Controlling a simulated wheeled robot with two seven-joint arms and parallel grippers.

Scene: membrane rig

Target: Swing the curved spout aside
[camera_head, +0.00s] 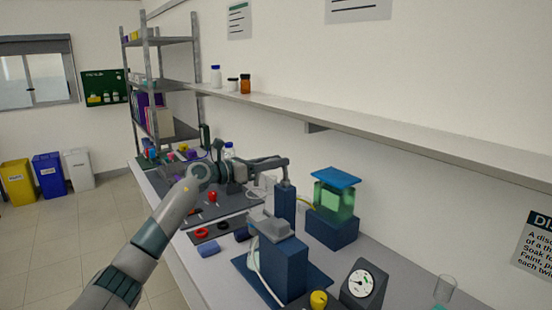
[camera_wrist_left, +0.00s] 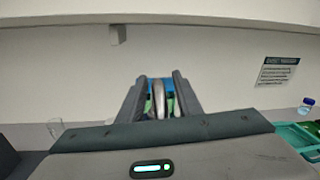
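The curved spout is a grey bent piece (camera_head: 286,172) above a dark blue post (camera_head: 285,203) in the head view. My left gripper (camera_head: 268,163) reaches in from the left, level with the top of the post. Its fingers overlap the spout there, so contact is unclear. In the left wrist view the two dark fingers (camera_wrist_left: 160,92) stand apart, and a pale grey curved piece (camera_wrist_left: 159,99), seemingly the spout, shows in the gap. Green and blue of the tank show behind it. My right gripper is not in view.
A green tank (camera_head: 333,202) with a blue lid stands right of the post. A blue block unit (camera_head: 283,268), a gauge (camera_head: 361,283) and a yellow knob (camera_head: 319,299) are nearer. A red item (camera_head: 212,197) lies on a dark mat. A long wall shelf (camera_head: 340,128) runs above.

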